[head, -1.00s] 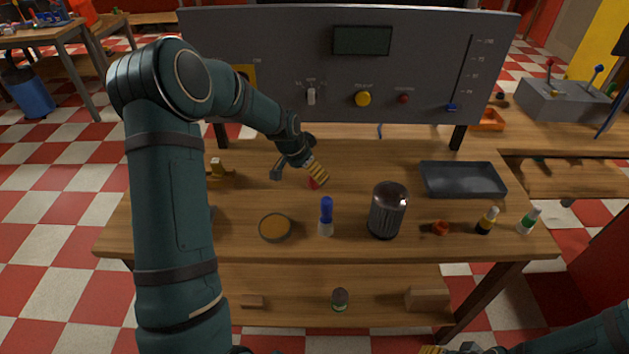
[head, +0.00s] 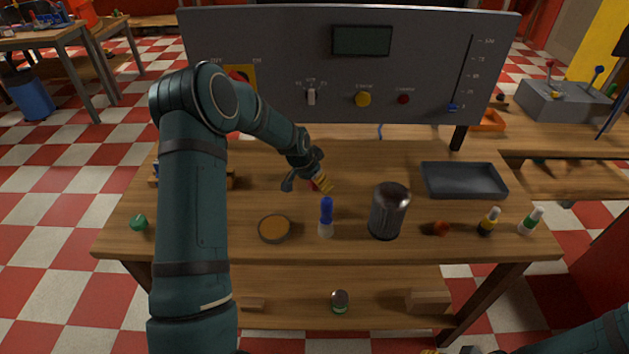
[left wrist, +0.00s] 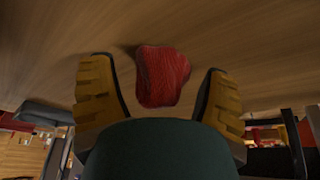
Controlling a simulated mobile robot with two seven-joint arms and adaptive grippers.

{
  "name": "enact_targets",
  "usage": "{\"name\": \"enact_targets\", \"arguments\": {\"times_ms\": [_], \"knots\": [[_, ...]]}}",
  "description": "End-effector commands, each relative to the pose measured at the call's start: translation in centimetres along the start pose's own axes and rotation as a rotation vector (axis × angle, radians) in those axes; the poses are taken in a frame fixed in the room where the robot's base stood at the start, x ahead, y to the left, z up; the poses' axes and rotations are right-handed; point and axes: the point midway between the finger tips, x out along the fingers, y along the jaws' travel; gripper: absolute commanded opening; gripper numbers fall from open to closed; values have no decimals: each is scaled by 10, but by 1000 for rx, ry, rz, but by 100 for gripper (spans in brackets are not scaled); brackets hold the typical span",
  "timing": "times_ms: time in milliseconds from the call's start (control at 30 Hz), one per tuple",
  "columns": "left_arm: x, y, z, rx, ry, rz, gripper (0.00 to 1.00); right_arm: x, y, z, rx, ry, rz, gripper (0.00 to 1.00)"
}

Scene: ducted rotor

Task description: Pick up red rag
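The red rag (left wrist: 162,75) is a small crumpled piece lying on the wooden table. In the left wrist view it lies between the two yellow fingers of my left gripper (left wrist: 160,92), with a gap on each side. The fingers are open. In the head view my left gripper (head: 322,184) is low over the middle of the table, and only a bit of the red rag (head: 313,185) shows beside the fingers. A sliver of my right gripper (head: 430,351) shows at the bottom edge; its fingers are mostly cut off.
In front of the gripper stand a blue-capped bottle (head: 326,217), a round shallow dish (head: 276,229) and a dark metal canister (head: 388,214). A grey tray (head: 464,181) lies at right. A control panel (head: 290,50) rises behind. Table around the rag looks clear.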

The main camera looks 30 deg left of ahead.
Motion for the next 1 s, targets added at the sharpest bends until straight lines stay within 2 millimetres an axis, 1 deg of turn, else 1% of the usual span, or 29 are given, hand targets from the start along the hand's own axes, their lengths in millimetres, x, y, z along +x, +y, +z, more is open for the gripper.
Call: {"name": "enact_targets", "arguments": {"times_ms": [33, 67, 100, 133, 467, 567, 667, 900, 1000], "knots": [[0, 0, 0, 0, 0, 0, 54, 0, 0, 0, 0, 0, 0, 47], [0, 0, 0, 0, 0, 0, 44, 0, 0, 0, 0, 0, 0, 47], [0, 0, 0, 0, 0, 0, 30, 0, 0, 0, 0, 0, 0, 47], [0, 0, 0, 0, 0, 0, 25, 0, 0, 0, 0, 0, 0, 47], [0, 0, 0, 0, -1, 0, 24, 0, 0, 0, 0, 0, 0, 47], [-4, 0, -2, 0, 0, 0, 24, -1, 0, 0, 0, 1, 0, 47], [-15, 0, -6, 1, 1, -1, 23, -2, -1, -1, 1, 2, 0, 47], [-58, 0, -25, 2, 3, -1, 23, -9, -3, -4, 2, 8, 1, 47], [-74, 0, -31, 1, 2, -1, 23, -10, -4, -4, 3, 10, 1, 47]]}}
